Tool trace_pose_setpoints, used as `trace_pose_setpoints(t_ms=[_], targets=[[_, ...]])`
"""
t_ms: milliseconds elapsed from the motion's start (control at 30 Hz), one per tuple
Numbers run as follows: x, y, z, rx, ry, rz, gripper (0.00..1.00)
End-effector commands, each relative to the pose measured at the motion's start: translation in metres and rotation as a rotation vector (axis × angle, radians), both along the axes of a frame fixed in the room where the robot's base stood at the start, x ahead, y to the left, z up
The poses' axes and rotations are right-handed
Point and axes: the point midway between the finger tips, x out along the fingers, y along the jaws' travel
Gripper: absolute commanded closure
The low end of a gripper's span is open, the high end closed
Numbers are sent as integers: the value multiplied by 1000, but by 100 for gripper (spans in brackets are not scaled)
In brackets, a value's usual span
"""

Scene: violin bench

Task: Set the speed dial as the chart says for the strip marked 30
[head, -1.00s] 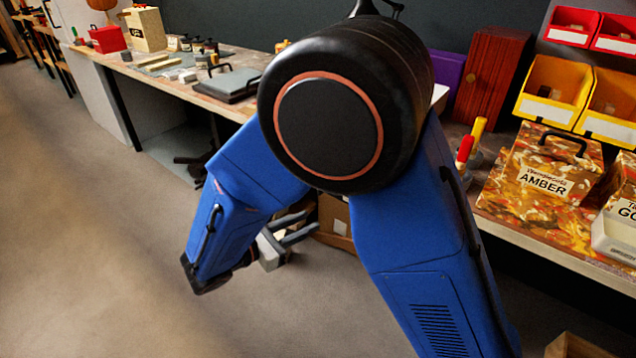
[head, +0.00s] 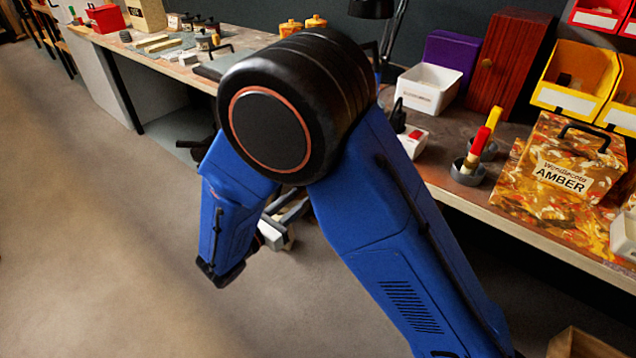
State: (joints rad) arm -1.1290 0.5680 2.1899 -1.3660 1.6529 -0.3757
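I cannot make out the speed dial, the chart or the strip marked 30 in this view. My gripper (head: 290,212) hangs low over the floor in front of the bench, partly hidden behind my blue arm. Its two grey fingers look apart, with nothing seen between them. A small white device (head: 414,145) with a red part stands on the bench just right of my arm; its details are too small to read.
The bench (head: 452,190) runs along the wall. Floor (head: 110,240) at left is clear.

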Motion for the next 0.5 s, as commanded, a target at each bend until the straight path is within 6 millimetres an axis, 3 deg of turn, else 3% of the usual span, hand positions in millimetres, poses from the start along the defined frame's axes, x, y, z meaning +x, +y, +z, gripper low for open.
trace_pose_setpoints(t_ms=[500], targets=[[63,-50,0,1,1,-3,72]])
